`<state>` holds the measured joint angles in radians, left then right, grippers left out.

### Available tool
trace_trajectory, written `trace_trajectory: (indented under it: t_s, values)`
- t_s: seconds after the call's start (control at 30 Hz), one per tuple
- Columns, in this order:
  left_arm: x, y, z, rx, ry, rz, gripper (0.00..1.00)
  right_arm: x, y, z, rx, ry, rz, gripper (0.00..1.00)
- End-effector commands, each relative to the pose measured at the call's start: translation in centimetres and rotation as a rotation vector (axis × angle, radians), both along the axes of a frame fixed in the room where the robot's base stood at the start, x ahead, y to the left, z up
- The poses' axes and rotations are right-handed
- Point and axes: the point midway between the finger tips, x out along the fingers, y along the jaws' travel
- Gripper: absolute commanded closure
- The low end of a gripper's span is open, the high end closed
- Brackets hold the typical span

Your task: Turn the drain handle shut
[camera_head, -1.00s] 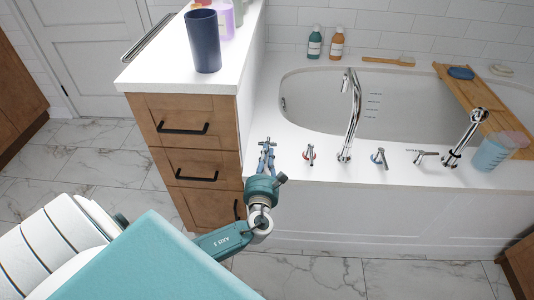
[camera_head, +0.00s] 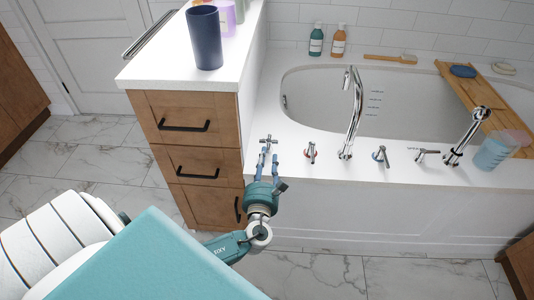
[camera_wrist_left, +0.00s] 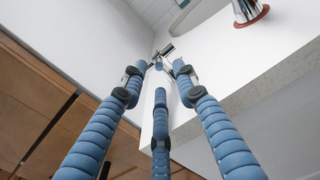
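A small chrome cross-shaped handle (camera_head: 268,140), which looks like the drain handle, stands on the white tub deck beside the wooden cabinet. It also shows in the left wrist view (camera_wrist_left: 163,54), just beyond my fingertips. My left gripper (camera_head: 268,153) is open, its blue fingers spread and pointing at the handle from the front edge of the tub. In the wrist view the fingertips (camera_wrist_left: 163,68) lie on either side of the handle's near end; I cannot tell whether they touch it. My right gripper is out of view.
The cabinet (camera_head: 190,136) stands close on the left of my gripper. To the right on the deck are a red-ringed tap handle (camera_head: 310,152), the tall spout (camera_head: 352,115), a blue-ringed handle (camera_head: 381,156) and a hand shower (camera_head: 466,136).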

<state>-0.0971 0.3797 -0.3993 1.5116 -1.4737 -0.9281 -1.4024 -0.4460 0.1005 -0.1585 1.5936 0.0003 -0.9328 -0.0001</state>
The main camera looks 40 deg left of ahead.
Motion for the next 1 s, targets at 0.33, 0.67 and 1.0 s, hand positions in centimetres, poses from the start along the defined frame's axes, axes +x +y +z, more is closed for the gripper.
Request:
trace_trajectory:
  t_s: [0.33,0.67,1.0]
  values:
    - [-6.1,-3.5,-0.2,-0.002,0.005,0.0,0.7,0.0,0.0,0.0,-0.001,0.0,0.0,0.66]
    - [-7.5,-4.4,-0.1,-0.001,0.003,0.002,0.7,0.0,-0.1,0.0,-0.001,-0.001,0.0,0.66]
    - [-7.5,-4.4,-0.1,-0.001,0.003,0.001,0.7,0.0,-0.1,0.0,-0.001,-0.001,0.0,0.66]
